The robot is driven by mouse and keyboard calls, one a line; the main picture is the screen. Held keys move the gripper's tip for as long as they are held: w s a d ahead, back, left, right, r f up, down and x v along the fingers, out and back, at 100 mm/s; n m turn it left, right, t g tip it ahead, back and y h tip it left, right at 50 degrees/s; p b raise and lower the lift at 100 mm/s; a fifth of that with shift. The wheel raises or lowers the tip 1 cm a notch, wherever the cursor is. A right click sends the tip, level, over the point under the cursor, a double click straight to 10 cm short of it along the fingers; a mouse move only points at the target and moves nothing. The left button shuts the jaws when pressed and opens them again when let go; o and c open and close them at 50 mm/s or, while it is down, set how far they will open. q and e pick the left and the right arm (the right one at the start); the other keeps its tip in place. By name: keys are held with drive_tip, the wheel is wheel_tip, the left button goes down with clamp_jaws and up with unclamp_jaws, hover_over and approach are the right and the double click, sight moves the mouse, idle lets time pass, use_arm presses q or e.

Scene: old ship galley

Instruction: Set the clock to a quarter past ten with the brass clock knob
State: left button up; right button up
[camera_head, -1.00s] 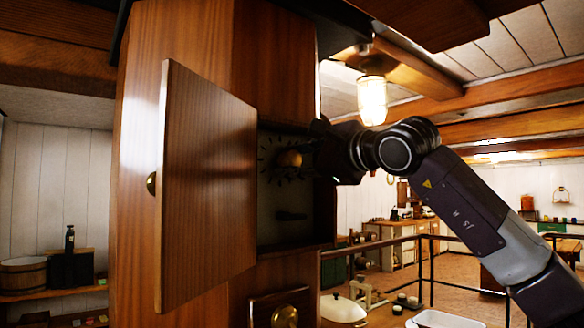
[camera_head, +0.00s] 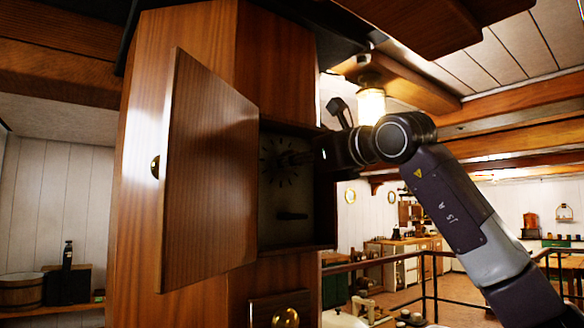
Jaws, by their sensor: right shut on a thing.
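The clock face (camera_head: 272,172) with dark radial marks sits inside an open wooden case (camera_head: 207,190), partly hidden by the case door and my right gripper. My right gripper (camera_head: 298,157) reaches in from the right, with its fingers at the middle of the face. It is shut on the brass clock knob, which its fingers hide. I cannot read the hands or the time. A short dark bar (camera_head: 290,215) shows lower in the case. My left gripper is not in view.
The wooden case door (camera_head: 205,180) stands open on the left with a small brass pull (camera_head: 155,166). A round brass fitting (camera_head: 285,317) is below the case. A lit lamp (camera_head: 370,103) hangs close behind my right arm. A dark railing (camera_head: 424,275) runs at right.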

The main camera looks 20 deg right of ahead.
drive_tip(key=shift+m, duration=0.7)
drive_tip(key=o, duration=1.2)
drive_tip(key=shift+c, duration=0.2)
drive_tip(key=shift+s, duration=0.1)
drive_tip(key=v, duration=1.2)
